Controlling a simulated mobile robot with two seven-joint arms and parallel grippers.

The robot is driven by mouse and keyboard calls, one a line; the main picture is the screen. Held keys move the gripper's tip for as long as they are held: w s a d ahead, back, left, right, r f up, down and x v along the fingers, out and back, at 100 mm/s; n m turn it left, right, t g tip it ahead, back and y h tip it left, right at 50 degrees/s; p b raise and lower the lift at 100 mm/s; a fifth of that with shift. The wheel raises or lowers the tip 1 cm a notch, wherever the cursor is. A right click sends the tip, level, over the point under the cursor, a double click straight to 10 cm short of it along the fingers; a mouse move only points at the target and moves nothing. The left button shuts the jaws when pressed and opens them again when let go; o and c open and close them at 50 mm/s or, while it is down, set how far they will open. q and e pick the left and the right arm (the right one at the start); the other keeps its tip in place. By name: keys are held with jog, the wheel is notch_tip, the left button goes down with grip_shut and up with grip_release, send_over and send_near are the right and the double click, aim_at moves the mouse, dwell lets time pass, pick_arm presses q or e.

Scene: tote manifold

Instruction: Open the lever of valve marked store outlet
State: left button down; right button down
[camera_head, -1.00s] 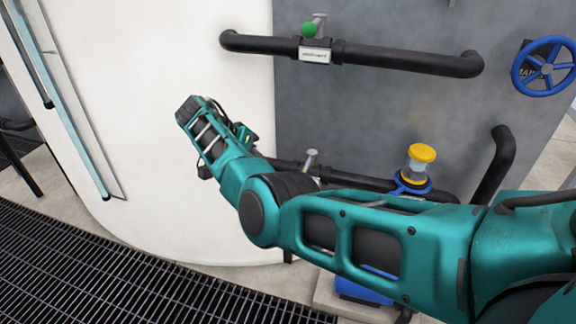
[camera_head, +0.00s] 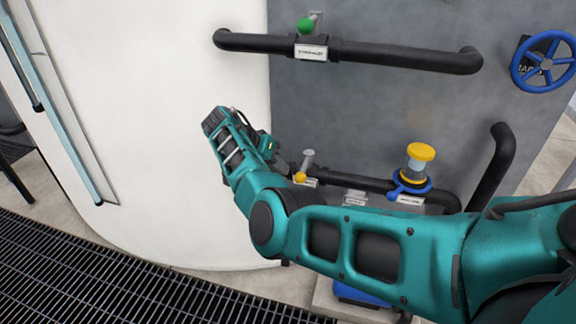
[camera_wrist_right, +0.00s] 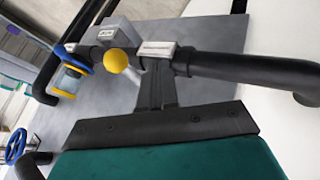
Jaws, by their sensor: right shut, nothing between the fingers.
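A lever valve with a yellow ball knob (camera_head: 300,178) and grey stem sits on the lower black pipe, with a white label (camera_head: 309,183) beside it. Another lever valve with a green knob (camera_head: 305,26) is on the upper pipe, above its own white label (camera_head: 311,52). Both labels are too small to read surely. My right gripper (camera_head: 284,166) is shut and empty, just left of the yellow knob and partly hidden by the wrist. In the right wrist view the dark fingers (camera_wrist_right: 157,82) point at the lower pipe beside the yellow knob (camera_wrist_right: 116,61); contact cannot be told. My left gripper is out of view.
A yellow-capped fitting with a blue ring lever (camera_head: 415,185) stands right of the yellow-knob valve. A blue handwheel (camera_head: 545,61) is at the upper right. A large white tank (camera_head: 160,90) curves along the left, above floor grating (camera_head: 90,265).

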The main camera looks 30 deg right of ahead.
aim_at(305, 166)
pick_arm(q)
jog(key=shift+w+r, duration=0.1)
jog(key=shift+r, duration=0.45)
pick_arm(e)
jog(key=shift+s+d+r, duration=0.2)
jog(key=shift+s+d, duration=0.55)
jog(key=shift+s, duration=0.2)
pick_arm(q)
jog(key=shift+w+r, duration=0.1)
jog(key=shift+p, duration=0.35)
